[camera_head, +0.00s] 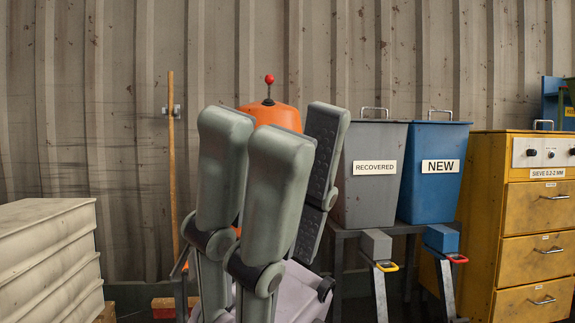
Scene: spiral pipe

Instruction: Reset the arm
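My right gripper (289,125) stands upright and close to the camera in the middle of the head view. Its grey fingers point up: two smooth ones at the left and front, and one with a ribbed pad at the right, set apart from them. The ribbed pad shows bare and I see nothing held, so the gripper looks open. Its fingers cover much of what stands behind. My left gripper is not in view.
Behind the fingers is an orange housing (270,114) with a red-knobbed lever. To the right stand a grey RECOVERED bin (367,200), a blue NEW bin (432,192) and a yellow sieve cabinet (523,230). Pale stacked slabs (48,262) lie at left. A corrugated wall closes the back.

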